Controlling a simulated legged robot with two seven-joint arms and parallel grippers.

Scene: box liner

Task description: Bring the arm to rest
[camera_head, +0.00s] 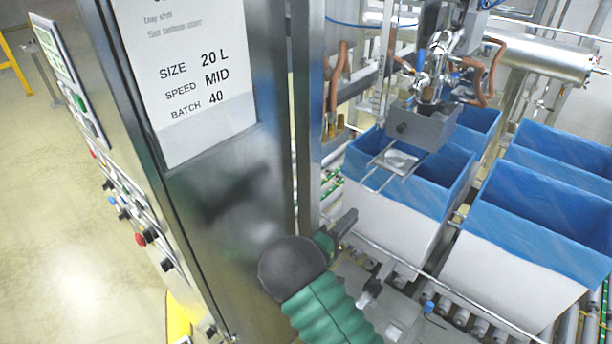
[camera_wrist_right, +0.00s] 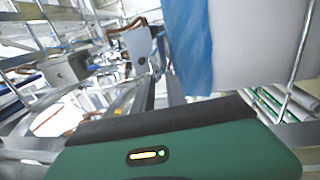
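My right arm (camera_head: 325,305), green with a dark round joint, comes up from the bottom of the head view in front of the steel cabinet. My right gripper (camera_head: 340,228) points up and to the right, beside the cabinet's corner post and short of the lined boxes. I see nothing held in it, but its fingers are too small and partly hidden to judge their gap. In the right wrist view a green housing with a black edge (camera_wrist_right: 170,150) fills the bottom, and no fingertips stand out. My left arm and gripper are not in view.
A steel control cabinet (camera_head: 230,200) with buttons and a sign fills the left-middle. White boxes with blue liners (camera_head: 545,190) stand on a roller conveyor (camera_head: 465,318) at right, under a filling head (camera_head: 420,128). A rail (camera_head: 410,268) runs before them. Open floor (camera_head: 70,220) lies left.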

